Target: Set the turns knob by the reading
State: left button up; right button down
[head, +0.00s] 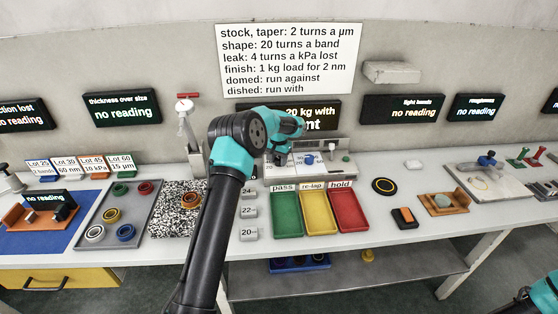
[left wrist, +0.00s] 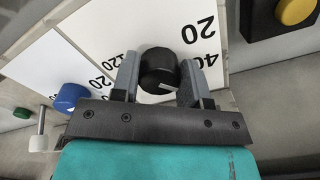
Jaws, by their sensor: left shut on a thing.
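My left gripper (head: 278,160) reaches the dial panel (head: 340,170) at the back of the bench. In the left wrist view its fingers (left wrist: 158,80) are shut on a black knob (left wrist: 158,62) with a pale pointer mark. The knob sits on a white dial plate (left wrist: 110,30) showing 20 and 40. A blue knob (left wrist: 70,97) is beside it on another scale and also shows in the head view (head: 309,159). The display (head: 325,115) behind the arm is partly hidden; "20 kg with" shows. The sign (head: 290,60) lists turns rules.
Green (head: 286,229), yellow (head: 317,227) and red (head: 349,225) trays stand before the panel. A grey tray (head: 108,230) of rings is at left. The thickness display (head: 122,108) and several others say "no reading".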

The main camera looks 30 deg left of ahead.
aim_at(278, 158)
pick_arm(q)
jog(key=m, duration=0.6)
jog(key=shift+a, duration=0.1)
jog(key=m, duration=0.6)
jog(key=shift+w+a, duration=0.1)
jog(key=shift+w, duration=0.05)
jog(key=shift+m, duration=0.3)
jog(key=o, duration=0.9)
jog(key=shift+o, duration=0.2)
jog(key=shift+r, duration=0.1)
notch_tip(278, 158, up, 17)
dwell(0.4)
